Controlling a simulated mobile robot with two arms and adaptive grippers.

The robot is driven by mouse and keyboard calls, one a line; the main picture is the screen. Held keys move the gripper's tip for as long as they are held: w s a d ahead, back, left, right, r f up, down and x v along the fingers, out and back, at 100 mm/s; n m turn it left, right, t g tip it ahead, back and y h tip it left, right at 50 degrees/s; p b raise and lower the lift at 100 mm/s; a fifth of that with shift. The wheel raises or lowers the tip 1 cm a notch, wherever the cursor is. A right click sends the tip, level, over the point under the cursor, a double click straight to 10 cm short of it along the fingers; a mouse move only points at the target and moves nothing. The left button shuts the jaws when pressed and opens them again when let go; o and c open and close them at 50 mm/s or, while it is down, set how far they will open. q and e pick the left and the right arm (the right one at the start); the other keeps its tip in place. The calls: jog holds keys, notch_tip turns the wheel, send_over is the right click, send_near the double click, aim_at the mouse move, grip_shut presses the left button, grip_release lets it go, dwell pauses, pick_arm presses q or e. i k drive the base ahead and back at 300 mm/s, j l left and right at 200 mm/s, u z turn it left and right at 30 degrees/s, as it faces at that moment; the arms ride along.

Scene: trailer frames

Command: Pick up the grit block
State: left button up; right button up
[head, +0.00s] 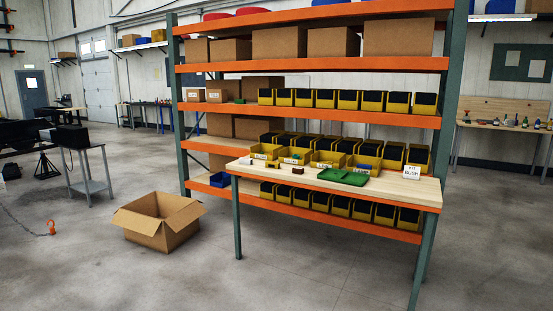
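A small dark brown and yellowish block (298,170) lies on the wooden bench top (395,190), left of a green tray (343,177). It may be the grit block, but it is too small to tell for certain. Another small dark item (272,166) lies to its left, and a small pale item (246,161) is near the left end of the bench. Neither of my grippers is in view.
Labelled yellow bins (327,159) line the back of the bench, before an orange rack (310,66). A white sign (411,172) stands at the right. An open cardboard box (160,222) is on the floor at left. Floor in front is clear.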

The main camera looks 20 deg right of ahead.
aim_at(299, 171)
jog(key=i+l+z, duration=0.2)
jog(key=i+z, duration=0.2)
jog(key=i, duration=0.85)
jog(key=i+j+z, duration=0.2)
jog(key=i+z, duration=0.15)
jog(key=i, duration=0.9)
